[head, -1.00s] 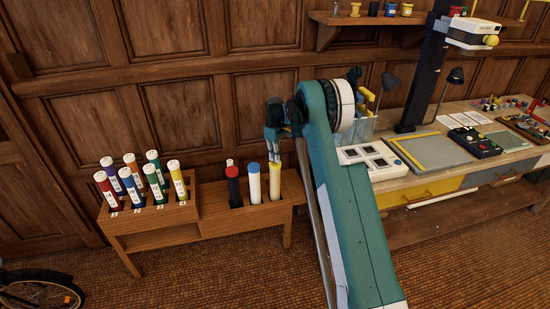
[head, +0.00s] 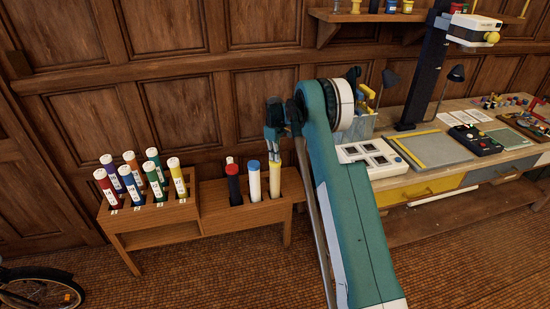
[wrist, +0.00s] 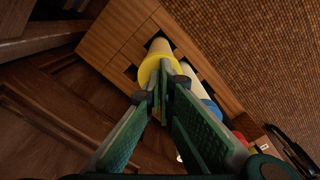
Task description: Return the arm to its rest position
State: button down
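My gripper (head: 274,148) points down over the yellow-topped tube (head: 275,182), which stands upright in the right-hand slot of the lower rack section. In the wrist view, my gripper (wrist: 163,68) has its fingertips drawn together in front of the tube's yellow cap (wrist: 146,72). The fingers look shut, with nothing visible between them. The cap is wider than the closed tips and shows on both sides of them. I cannot tell whether the tips touch it.
A white tube with a blue cap (head: 254,183) and a dark tube with a red band (head: 233,184) stand beside it. Several numbered tubes fill the raised left section of the wooden rack (head: 150,224). A workbench (head: 420,184) with devices stands right of my arm.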

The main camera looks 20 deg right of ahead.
dwell(0.4)
jog(key=shift+r+p, duration=1.15)
jog(key=shift+r, duration=2.35)
